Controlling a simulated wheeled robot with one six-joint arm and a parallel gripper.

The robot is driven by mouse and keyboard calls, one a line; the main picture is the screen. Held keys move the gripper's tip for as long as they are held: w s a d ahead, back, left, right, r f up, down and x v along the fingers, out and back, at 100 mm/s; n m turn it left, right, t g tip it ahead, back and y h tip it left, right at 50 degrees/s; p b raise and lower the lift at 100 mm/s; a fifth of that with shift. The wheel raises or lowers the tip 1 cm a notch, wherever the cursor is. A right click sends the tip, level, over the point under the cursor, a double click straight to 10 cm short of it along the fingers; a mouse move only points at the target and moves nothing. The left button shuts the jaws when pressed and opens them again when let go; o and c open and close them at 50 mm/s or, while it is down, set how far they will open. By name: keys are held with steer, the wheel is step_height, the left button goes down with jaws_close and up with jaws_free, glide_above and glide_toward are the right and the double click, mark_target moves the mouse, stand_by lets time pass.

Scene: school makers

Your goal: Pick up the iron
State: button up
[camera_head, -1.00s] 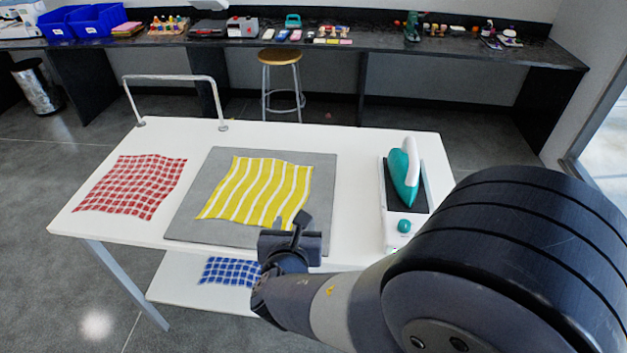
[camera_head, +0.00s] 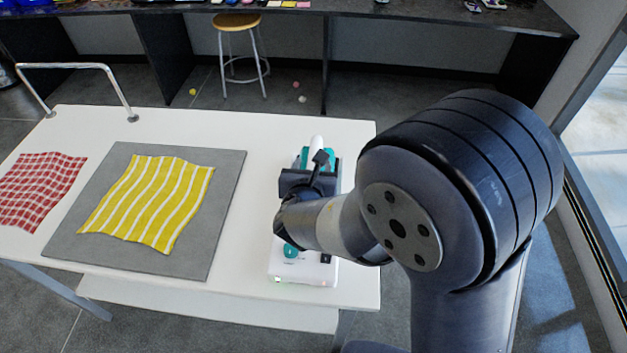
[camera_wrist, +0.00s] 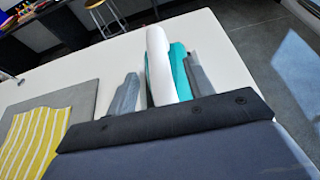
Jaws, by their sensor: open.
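The iron is teal with a white handle; it stands on its white base at the right part of the table. In the head view my arm hides most of it, and only its white top (camera_head: 317,143) and teal edges show. In the wrist view the iron (camera_wrist: 159,65) stands between my two fingers, with its white handle in front. My gripper (camera_wrist: 160,85) is open, one finger on each side of the iron. In the head view my gripper (camera_head: 310,172) is over the iron. I cannot tell whether a finger touches it.
The white base (camera_head: 305,270) with a teal knob sits near the table's front edge. A grey mat (camera_head: 225,195) with a yellow striped cloth (camera_head: 150,200) and a red checked cloth (camera_head: 40,185) lie to the left. A metal rail (camera_head: 80,67) rises at the back left.

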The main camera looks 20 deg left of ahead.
steer(key=shift+p+x, duration=0.8)
steer(key=shift+x, duration=1.75)
steer(key=shift+r, duration=0.15)
steer(key=shift+c, duration=0.2)
jaws_close()
steer(key=shift+a+r, duration=0.1)
